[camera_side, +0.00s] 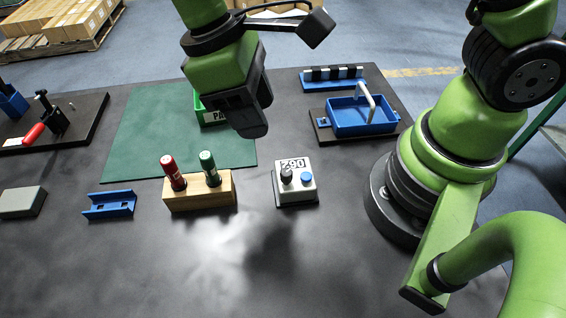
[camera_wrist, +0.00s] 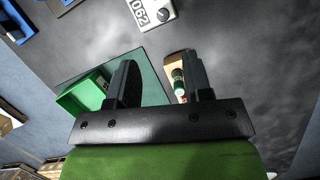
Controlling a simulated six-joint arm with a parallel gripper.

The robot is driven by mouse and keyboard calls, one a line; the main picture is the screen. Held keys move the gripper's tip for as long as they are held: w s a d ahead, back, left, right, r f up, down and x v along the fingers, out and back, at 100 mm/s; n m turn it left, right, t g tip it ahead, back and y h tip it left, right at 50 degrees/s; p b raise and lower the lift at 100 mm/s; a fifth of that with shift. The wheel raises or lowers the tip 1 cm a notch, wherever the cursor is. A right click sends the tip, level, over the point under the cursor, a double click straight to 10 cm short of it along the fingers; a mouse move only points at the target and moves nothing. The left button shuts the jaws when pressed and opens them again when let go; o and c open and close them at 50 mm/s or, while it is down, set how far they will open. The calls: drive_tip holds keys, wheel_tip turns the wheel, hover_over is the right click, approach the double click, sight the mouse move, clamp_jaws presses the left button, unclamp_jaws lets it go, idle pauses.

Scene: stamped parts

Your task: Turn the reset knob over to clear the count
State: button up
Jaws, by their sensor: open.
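The counter (camera_side: 295,190) is a small white box on a dark plate in the middle of the table. It has a number display (camera_side: 292,163), a dark reset knob (camera_side: 286,175) and a blue button (camera_side: 306,179). In the wrist view the counter (camera_wrist: 148,20) is cut by the top edge, and its knob (camera_wrist: 163,15) shows near that edge. My gripper (camera_side: 254,128) is above the table, behind and left of the counter, and clear of it. The wrist view shows the two fingers of my gripper (camera_wrist: 160,72) apart, with nothing held between them.
A wooden block (camera_side: 200,194) with a red and a green marker stands left of the counter. A green bin (camera_side: 200,108) is partly hidden behind my gripper. A blue tray (camera_side: 358,125) with a handle lies at back right. The table in front of the counter is clear.

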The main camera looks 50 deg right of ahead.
sight(285, 172)
drive_tip(key=shift+n+g+h, duration=0.3)
drive_tip(key=shift+g+h, duration=0.1)
drive_tip(key=x, duration=0.7)
drive_tip(key=a+x, duration=0.1)
drive_tip(key=x, duration=0.3)
drive_tip(key=shift+w+f, duration=0.1)
drive_tip(key=shift+f, duration=0.45)
clamp_jaws()
